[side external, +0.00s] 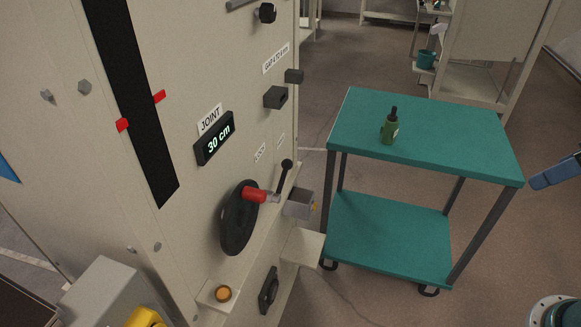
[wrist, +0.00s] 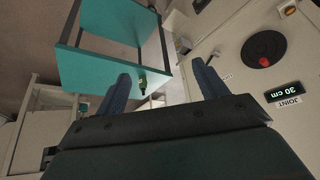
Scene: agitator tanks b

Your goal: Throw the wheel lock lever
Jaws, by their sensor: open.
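In the wrist view, the lever (wrist: 184,46) shows small and dark, left of the handwheel (wrist: 257,47). My gripper (wrist: 160,68) is open and empty, with its blue fingers spread and well short of the lever. In the side view only a blue part of it (side external: 555,172) shows at the right edge, far from the panel.
A display reading 30 cm (side external: 215,138) is above the handwheel. A grey box (side external: 299,204) sits beside the lever. A teal cart (side external: 430,118) carrying a green bottle (side external: 389,128) stands between my gripper and the panel in the side view. Floor shows between cart and panel.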

